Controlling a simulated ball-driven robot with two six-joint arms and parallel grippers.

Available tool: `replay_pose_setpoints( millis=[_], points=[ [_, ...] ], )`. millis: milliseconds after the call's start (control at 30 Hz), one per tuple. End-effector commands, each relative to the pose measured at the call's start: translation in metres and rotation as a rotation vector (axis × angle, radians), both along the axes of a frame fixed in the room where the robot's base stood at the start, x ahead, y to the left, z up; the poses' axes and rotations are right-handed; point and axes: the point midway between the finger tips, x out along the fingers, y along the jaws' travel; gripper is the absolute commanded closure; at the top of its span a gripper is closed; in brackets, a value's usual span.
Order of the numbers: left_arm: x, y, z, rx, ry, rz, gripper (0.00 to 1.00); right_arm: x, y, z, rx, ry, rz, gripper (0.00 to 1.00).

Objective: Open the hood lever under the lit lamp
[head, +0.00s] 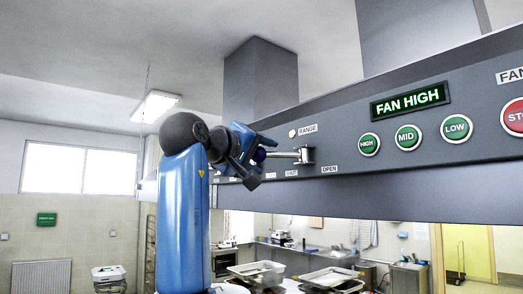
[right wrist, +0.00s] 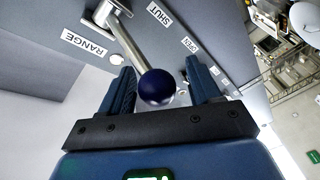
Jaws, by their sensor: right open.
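The hood lever has a metal mount (head: 305,154) on the grey hood front and a rod ending in a dark blue ball knob (head: 259,155). A pale round lamp (head: 292,132) sits beside the RANGE label above the lever; it looks bright. Labels SHUT (head: 291,173) and OPEN (head: 329,169) are below the mount. My right gripper (head: 262,161) is at the knob end. In the right wrist view the knob (right wrist: 156,87) lies between the open fingers, with a gap visible on each side. My arm hides the hood front further left. My left gripper is out of view.
The hood (head: 400,160) runs across the right, with a FAN HIGH display (head: 410,101), green HIGH, MID and LOW buttons (head: 408,138) and a red STOP button (head: 513,117). Counters with trays (head: 330,277) stand below. The space left of my arm is open.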

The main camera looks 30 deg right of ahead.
Motion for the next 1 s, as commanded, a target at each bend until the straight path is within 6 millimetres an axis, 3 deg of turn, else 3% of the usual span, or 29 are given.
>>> replay_pose_setpoints(
  millis=[433, 833, 1000],
  points=[
    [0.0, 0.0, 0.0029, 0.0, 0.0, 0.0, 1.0, 0.003, -0.0072, -0.0003, 0.0, -0.001, 0.001, 0.39],
    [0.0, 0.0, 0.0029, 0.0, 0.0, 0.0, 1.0, 0.0031, -0.0069, -0.0005, 0.0, 0.0, 0.0, 1.0],
    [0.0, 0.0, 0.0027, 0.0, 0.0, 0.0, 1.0, 0.0029, -0.0071, -0.0005, 0.0, -0.001, 0.0, 1.0]
  ],
)
